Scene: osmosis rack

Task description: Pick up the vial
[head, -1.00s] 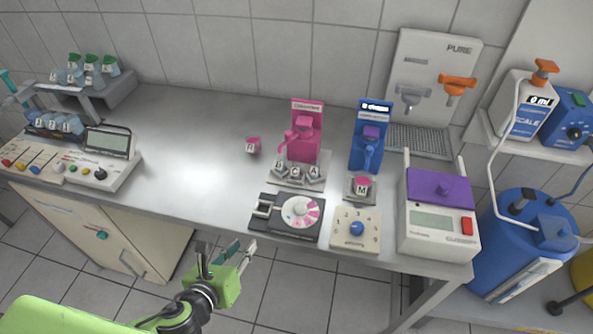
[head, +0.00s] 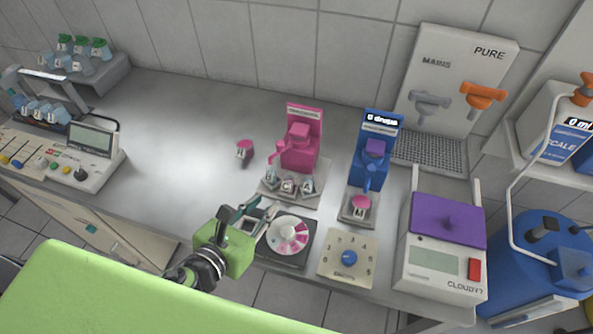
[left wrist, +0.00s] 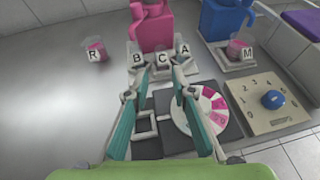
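The task does not say which vial. A vial marked R with a pink cap (head: 244,148) stands alone on the steel bench; it also shows in the left wrist view (left wrist: 96,49). Vials marked B (head: 270,175), C (head: 288,187) and A (head: 307,187) stand in a row on the pink dispenser's base. A pink-capped vial marked M (head: 360,206) stands under the blue dispenser. My left gripper (head: 257,211) is open and empty at the bench's front, in front of the B, C, A row. In the left wrist view its spread fingers (left wrist: 158,78) point at that row. My right gripper is not in view.
A dial plate with a pink-and-white disc (head: 288,236) lies by my fingers. A numbered knob plate (head: 347,258) and a purple-lidded device (head: 445,225) stand to the right. Racks of blue vials (head: 82,60) stand at the left. The bench's left middle is clear.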

